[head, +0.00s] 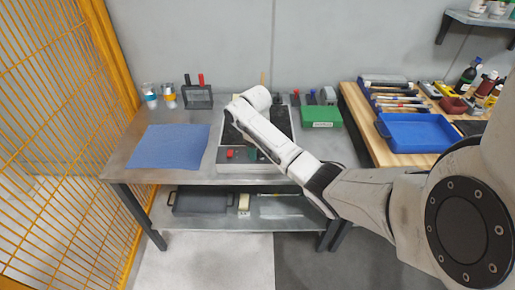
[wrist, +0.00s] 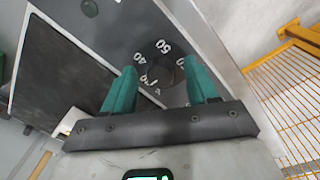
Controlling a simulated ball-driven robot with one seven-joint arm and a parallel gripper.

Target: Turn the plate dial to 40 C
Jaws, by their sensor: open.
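The plate dial (wrist: 160,75) is a dark round knob on the grey front panel of the plate unit (wrist: 135,25). White numbers ring it; 40 and 50 read clearly, the others are partly hidden or upside down. No pointer mark can be made out. My gripper (wrist: 160,65) is open, with one teal finger on each side of the dial; I cannot tell whether either touches it. In the head view the plate unit (head: 230,168) stands on the bench, its dark top partly covered by my arm.
A blue mat (head: 168,146) lies left on the grey bench (head: 140,178). A green box (head: 321,117) stands to the right, beyond it a wooden table with a blue tray (head: 420,132) and tools. A yellow mesh fence (head: 50,120) closes the left side.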

